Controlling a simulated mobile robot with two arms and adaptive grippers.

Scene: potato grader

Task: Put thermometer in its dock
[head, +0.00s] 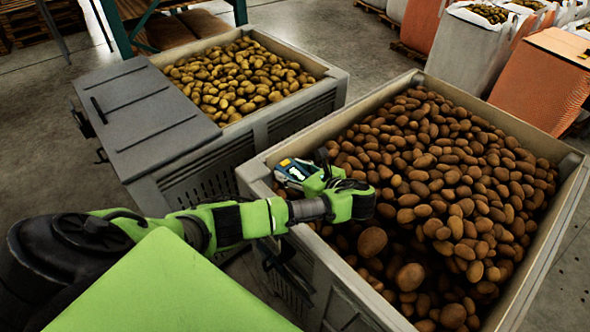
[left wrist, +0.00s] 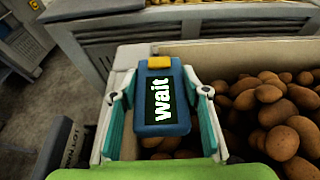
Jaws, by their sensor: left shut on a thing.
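The thermometer (left wrist: 160,118) is a blue handheld device with a yellow end and a dark screen reading "wait". My left gripper (left wrist: 159,95) has a finger on each side of it and is shut on it. In the head view the thermometer (head: 291,170) is in my left gripper (head: 304,174), over the near left rim of the crate of brown potatoes (head: 262,168). I cannot pick out the dock in either view. My right gripper is not in view.
Brown potatoes (head: 450,180) fill much of the near crate, lower toward its front. A second grey crate (head: 335,75) of yellower potatoes stands behind left, with a grey lid (head: 140,110) over its left part. White and orange sacks (head: 470,45) stand at the back right.

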